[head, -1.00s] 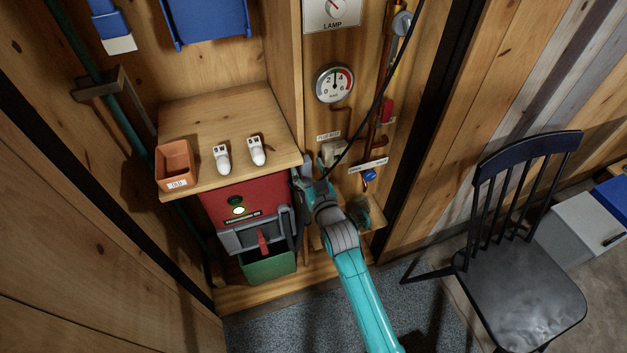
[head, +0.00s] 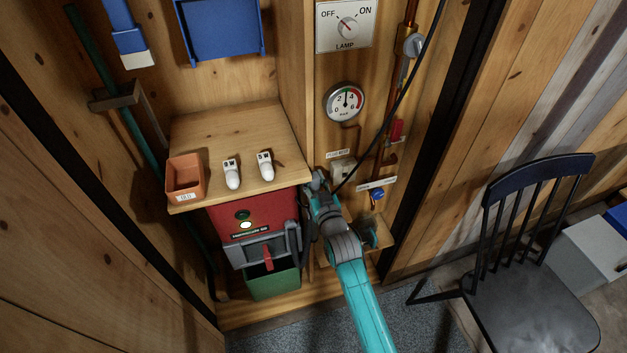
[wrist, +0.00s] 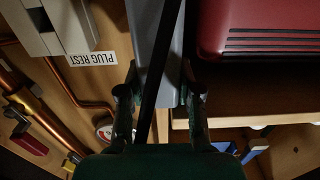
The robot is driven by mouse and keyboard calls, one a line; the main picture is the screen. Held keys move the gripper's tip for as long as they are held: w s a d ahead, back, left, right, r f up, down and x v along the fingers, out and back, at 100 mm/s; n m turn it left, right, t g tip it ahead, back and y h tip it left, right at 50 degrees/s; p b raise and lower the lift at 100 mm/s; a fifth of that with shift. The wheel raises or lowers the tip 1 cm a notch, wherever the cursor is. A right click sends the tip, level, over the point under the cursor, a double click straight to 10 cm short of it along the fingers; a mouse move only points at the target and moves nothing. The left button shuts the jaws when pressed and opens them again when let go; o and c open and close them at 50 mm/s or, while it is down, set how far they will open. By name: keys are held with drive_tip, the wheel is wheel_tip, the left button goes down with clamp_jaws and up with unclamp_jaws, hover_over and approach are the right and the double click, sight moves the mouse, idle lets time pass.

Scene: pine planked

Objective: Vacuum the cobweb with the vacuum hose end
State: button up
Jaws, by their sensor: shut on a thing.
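My gripper (wrist: 160,100) has its two fingers on either side of a long grey piece (wrist: 152,50) and is shut on it. I cannot tell for certain whether this piece is the vacuum hose end. A black cable crosses in front of it. In the head view my gripper (head: 318,188) is at the right front corner of the wooden shelf, beside a red machine (head: 262,217); my wrist hides most of what it holds. I can make out no cobweb in either view.
The wooden shelf (head: 240,135) carries an orange pot (head: 186,177) and two white shoe-like items (head: 232,174). A green bin (head: 272,282) sits below the machine. Pipes, a gauge (head: 344,102) and a lamp switch (head: 346,27) line the wall. A black chair (head: 535,270) stands right.

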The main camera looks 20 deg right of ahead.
drive_tip(key=shift+s, duration=0.2)
clamp_jaws()
drive_tip(key=shift+s, duration=1.8)
